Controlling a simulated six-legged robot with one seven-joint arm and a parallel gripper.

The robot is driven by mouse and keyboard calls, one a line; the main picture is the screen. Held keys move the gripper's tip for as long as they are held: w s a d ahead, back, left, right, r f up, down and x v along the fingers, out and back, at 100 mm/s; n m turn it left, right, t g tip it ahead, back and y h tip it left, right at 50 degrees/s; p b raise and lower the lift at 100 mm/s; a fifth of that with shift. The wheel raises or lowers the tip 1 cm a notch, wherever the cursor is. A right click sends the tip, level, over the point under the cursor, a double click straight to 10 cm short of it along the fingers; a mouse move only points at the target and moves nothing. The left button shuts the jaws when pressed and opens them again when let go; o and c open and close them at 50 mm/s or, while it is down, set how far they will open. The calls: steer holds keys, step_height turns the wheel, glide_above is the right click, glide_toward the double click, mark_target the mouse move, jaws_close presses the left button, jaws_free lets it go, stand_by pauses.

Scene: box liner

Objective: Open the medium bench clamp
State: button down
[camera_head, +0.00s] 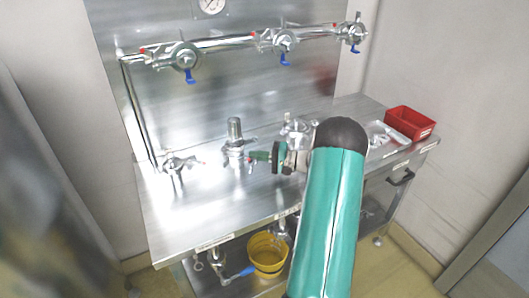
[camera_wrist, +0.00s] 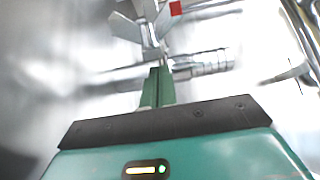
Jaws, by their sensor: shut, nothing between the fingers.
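Three metal clamp fittings stand on the steel bench: a low one at the left (camera_head: 174,164), a taller one with a cylindrical top in the middle (camera_head: 236,134), and one at the right (camera_head: 297,126), partly hidden by my arm. I cannot tell for sure which is the medium clamp. My gripper (camera_head: 254,156) points left, with its green fingertips close beside the middle fitting. In the wrist view my gripper (camera_wrist: 157,72) is shut and empty. Just beyond its tips is a blurred metal winged part (camera_wrist: 145,28). I cannot tell whether they touch.
A wall pipe (camera_head: 225,43) carries several valves with blue handles. A red bin (camera_head: 409,122) and a metal tray (camera_head: 378,130) are at the bench's right end. A yellow bucket (camera_head: 268,262) stands below. The bench's front left (camera_head: 205,220) is clear.

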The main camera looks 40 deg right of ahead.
steer(key=shift+a, duration=0.3)
steer(key=shift+s, duration=0.1)
steer(key=shift+a, duration=0.15)
steer(key=shift+s+a, duration=0.1)
steer(key=shift+a, duration=0.05)
